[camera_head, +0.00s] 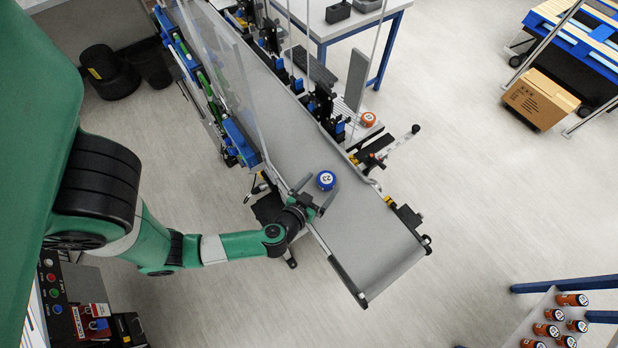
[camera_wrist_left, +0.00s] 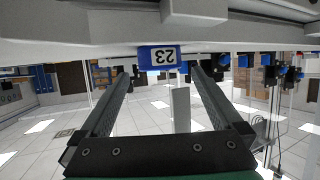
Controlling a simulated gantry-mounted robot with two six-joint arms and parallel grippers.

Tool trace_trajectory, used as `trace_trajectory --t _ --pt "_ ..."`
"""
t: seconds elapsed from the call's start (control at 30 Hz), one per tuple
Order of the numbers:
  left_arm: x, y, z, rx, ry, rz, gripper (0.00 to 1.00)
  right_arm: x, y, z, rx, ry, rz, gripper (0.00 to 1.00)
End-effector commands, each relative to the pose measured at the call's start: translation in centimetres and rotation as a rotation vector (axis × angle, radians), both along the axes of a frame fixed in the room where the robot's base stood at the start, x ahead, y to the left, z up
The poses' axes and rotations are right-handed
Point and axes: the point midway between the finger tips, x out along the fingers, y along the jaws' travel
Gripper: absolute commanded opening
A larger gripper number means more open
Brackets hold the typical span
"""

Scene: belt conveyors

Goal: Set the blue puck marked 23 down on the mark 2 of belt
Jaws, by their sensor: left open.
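In the left wrist view the puck (camera_wrist_left: 158,58) shows the number 23 upside down. My left gripper (camera_head: 321,187) is open at the belt's near edge, with its two fingers pointing at the puck. The puck shows between the fingertips in the left wrist view, with a gap on each side; I cannot tell how far it is between them. I cannot make out a mark 2 on the belt. My right gripper is not in view.
A clear guard panel (camera_head: 228,75) and black-and-blue fixtures line the upper belt. An orange puck (camera_head: 368,119) is on a small plate beside the belt. The lower belt is bare.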

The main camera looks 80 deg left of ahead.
Motion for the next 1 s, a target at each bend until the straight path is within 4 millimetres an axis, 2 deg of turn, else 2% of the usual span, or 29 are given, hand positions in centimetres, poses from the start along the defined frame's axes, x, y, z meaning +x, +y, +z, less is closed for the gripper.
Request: trace_trajectory --t 0.2,0.4,0.63,1.0 --pt "-2.9 -3.3 2.0 -0.002 0.001 -0.011 1.0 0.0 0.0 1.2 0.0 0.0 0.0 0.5" --pt "-4.9 -5.2 3.0 -0.001 0.001 -0.008 1.0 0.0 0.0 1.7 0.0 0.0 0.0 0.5" --pt "-5.9 -6.0 3.6 0.0 -0.002 -0.001 1.0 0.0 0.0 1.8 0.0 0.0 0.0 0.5" --pt "-6.0 -6.0 3.6 0.0 0.0 0.001 1.0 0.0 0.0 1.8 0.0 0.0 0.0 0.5"
